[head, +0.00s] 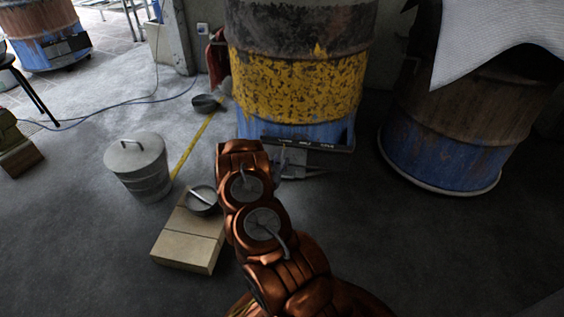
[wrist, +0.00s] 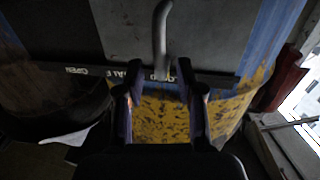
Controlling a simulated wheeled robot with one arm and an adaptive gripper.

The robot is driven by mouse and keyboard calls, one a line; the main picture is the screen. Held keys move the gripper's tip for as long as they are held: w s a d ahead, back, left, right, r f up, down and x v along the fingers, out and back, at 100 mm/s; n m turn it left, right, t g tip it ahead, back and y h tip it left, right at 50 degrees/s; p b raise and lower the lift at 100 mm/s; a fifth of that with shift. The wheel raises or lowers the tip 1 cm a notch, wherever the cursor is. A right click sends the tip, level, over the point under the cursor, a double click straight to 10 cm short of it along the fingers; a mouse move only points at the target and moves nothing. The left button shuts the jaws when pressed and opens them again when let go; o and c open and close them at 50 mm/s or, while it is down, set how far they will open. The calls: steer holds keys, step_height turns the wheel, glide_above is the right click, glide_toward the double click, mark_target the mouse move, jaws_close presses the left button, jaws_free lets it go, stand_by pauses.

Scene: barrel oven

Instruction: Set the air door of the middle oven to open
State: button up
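The middle oven (head: 295,85) is a barrel with worn black, yellow and blue paint. Its air door (wrist: 205,35) is a dark grey panel at the base, behind a dark label strip (head: 325,146). In the wrist view the lettering is upside down, with OPEN at the left and HALF partly covered. A grey metal handle (wrist: 160,35) stands out from the door near the strip's middle right. My gripper (wrist: 159,66) is open, its fingers on either side of the handle's end. Contact is unclear. In the head view my gripper (head: 290,167) is low before the barrel.
Another rusty blue barrel (head: 440,145) stands at right. A red cloth (head: 216,62) hangs behind. The floor at front right is clear.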

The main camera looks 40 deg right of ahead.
steer(key=shift+x, duration=1)
steer(key=shift+c, duration=0.4)
jaws_close()
